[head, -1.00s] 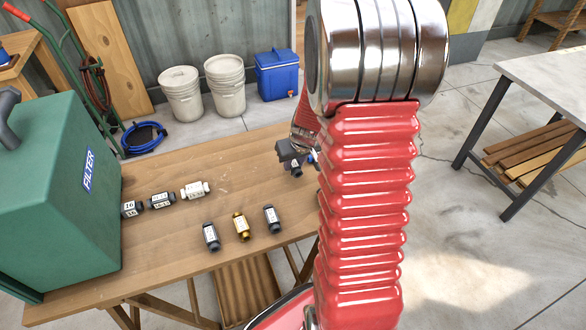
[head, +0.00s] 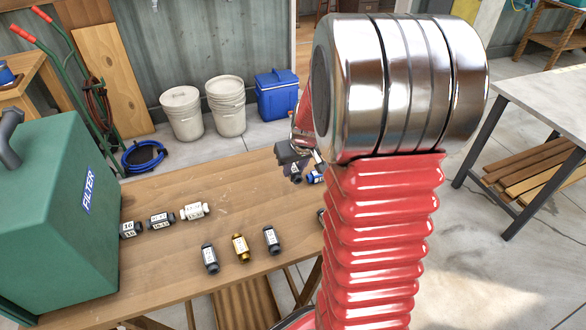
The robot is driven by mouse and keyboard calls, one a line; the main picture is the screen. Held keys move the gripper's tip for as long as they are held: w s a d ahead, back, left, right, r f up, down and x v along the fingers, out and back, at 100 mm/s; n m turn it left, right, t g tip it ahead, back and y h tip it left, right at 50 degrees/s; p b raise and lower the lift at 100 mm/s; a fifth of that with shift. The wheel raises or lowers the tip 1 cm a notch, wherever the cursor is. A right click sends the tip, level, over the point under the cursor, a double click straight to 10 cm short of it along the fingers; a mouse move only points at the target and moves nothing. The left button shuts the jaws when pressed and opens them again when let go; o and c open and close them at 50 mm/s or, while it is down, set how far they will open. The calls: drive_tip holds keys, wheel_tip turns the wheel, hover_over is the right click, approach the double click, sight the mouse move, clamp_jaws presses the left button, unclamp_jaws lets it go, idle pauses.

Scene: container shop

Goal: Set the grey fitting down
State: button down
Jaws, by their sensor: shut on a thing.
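My gripper (head: 291,158) is over the far right part of the wooden table, partly hidden behind my red and chrome arm. It is shut on a dark grey fitting (head: 296,174) with a pale label, seen just under the jaws. I cannot tell whether this fitting touches the tabletop. A blue fitting (head: 315,177) is just to its right, partly hidden by my arm.
On the table (head: 180,272) lie a front row of a grey fitting (head: 210,259), a brass fitting (head: 240,247) and another grey one (head: 271,240). Behind left are a white fitting (head: 195,211) and two dark ones (head: 161,220). A green filter box (head: 60,200) stands left.

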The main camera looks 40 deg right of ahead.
drive_tip(key=w+a+n, duration=0.1)
drive_tip(key=w+a, duration=0.3)
drive_tip(key=a, duration=0.8)
drive_tip(key=w+a+n+y, duration=0.1)
drive_tip(key=w+a, duration=0.3)
drive_tip(key=a, duration=0.8)
drive_tip(key=shift+f+n, duration=0.2)
drive_tip(key=shift+n, duration=0.2)
drive_tip(key=shift+s+a, duration=0.1)
drive_tip(key=shift+s, duration=0.05)
